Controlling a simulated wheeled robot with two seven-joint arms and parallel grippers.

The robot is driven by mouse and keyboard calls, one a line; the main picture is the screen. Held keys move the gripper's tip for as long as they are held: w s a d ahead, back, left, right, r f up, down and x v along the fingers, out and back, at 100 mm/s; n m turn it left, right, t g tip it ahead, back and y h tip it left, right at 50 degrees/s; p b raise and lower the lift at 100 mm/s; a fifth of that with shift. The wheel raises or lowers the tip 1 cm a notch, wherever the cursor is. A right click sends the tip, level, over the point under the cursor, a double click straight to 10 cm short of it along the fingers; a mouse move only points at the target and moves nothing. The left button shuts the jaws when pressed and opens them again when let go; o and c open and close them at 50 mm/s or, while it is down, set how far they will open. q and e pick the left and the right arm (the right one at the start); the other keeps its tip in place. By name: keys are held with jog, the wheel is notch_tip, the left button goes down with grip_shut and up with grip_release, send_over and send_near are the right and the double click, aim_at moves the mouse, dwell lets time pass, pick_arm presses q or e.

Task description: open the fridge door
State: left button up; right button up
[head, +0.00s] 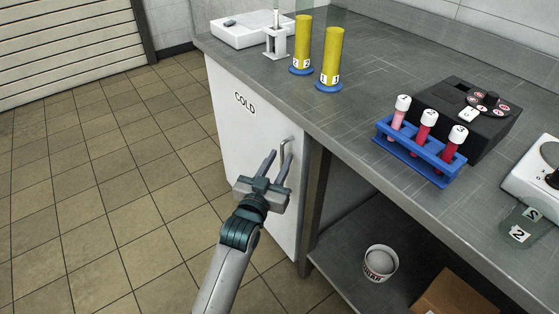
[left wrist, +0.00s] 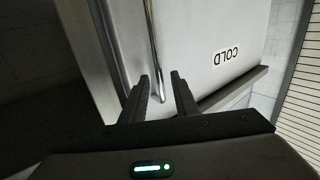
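The fridge is a white under-counter unit whose door (head: 231,137) bears the label COLD and looks closed. Its metal bar handle (head: 285,158) is near the door's right edge in the head view. The door (left wrist: 205,30) and the handle (left wrist: 154,50) also show in the left wrist view. My left gripper (head: 277,160) is in front of the door by the handle, fingers apart. In the left wrist view the gripper (left wrist: 163,84) is open, with the handle's end showing between and beyond the fingertips. I cannot tell whether they touch. My right gripper is not in view.
The grey counter (head: 375,65) overhangs the fridge. On it stand two yellow cylinders (head: 330,55), a blue rack (head: 420,150) with capped tubes and a black device (head: 468,110). An open shelf right of the fridge holds a white tub (head: 379,263) and a cardboard box (head: 455,295). The tiled floor at left is clear.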

pick_arm(q)
jog(key=shift+w+d, duration=0.15)
jog(key=shift+w, duration=0.15)
jog(key=shift+c, duration=0.3)
grip_shut()
